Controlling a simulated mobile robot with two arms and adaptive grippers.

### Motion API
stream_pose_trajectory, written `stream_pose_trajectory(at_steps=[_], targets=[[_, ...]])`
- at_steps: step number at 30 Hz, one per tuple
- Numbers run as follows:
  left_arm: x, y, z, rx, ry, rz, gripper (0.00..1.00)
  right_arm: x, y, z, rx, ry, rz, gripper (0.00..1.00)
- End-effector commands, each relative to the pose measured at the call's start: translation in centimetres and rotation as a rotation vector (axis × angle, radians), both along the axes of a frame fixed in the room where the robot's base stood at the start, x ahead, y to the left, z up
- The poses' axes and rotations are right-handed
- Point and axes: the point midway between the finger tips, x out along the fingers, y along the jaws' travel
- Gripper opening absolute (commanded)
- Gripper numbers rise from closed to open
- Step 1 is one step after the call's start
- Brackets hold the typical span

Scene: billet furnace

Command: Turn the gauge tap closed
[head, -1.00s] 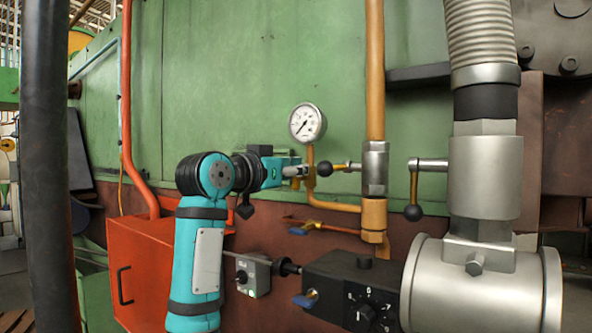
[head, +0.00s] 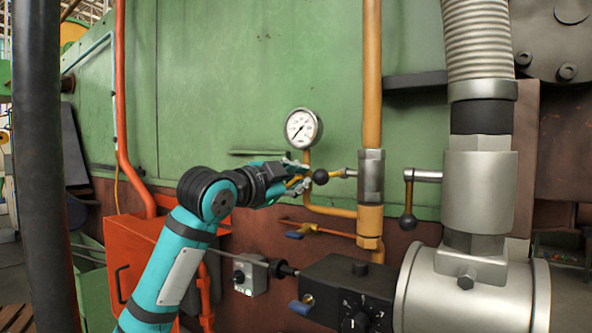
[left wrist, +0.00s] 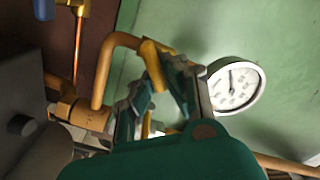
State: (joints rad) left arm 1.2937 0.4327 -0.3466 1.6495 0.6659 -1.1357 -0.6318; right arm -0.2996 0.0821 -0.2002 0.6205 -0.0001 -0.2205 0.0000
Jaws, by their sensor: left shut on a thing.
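The round white pressure gauge (head: 303,128) stands on a thin yellow pipe in front of the green wall; it also shows in the left wrist view (left wrist: 236,86). My left gripper (head: 297,174) is at this pipe, just below the gauge. In the left wrist view its fingers (left wrist: 156,84) are on both sides of the yellow tap handle (left wrist: 152,66) and shut on it. The fingers hide part of the handle and the tap body. My right gripper is not in view.
A black-ball lever (head: 320,177) on the orange gas pipe (head: 372,80) is close right of my fingertips. A blue-handled tap (head: 295,235) is below. A black control box (head: 345,285) and a large silver pipe (head: 480,190) stand to the right.

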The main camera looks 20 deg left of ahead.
Motion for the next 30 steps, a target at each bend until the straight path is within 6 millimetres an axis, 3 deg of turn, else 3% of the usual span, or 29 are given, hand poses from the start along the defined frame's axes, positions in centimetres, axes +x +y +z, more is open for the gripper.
stream_pose_trajectory(at_steps=[18, 30], targets=[[-0.2, -0.4, -0.8, 0.508, -0.178, -0.002, 0.0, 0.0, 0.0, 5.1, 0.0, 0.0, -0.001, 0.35], [-0.2, -0.5, -1.4, 0.661, -0.234, -0.005, 0.0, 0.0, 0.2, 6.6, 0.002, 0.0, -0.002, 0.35]])
